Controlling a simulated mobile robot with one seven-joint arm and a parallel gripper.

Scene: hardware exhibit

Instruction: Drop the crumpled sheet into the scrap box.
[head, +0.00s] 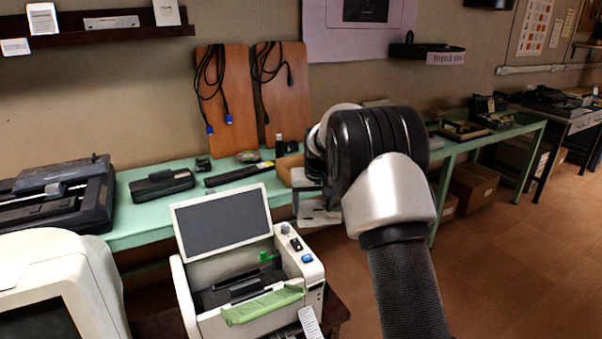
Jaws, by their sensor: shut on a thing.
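My arm rises from the bottom right, and its dark, bulky joint fills the middle of the head view. I cannot make out a crumpled sheet. No box can be clearly identified as the scrap box. Brown cardboard boxes (474,186) stand on the floor under the green table at the right, partly behind a table leg.
A white printer (312,270) with its lid up and a green strip (262,305) across its front stands close by. A pale monitor (92,268) is at the lower left. The green table (135,218) holds several devices. Open brown floor (520,270) lies at right.

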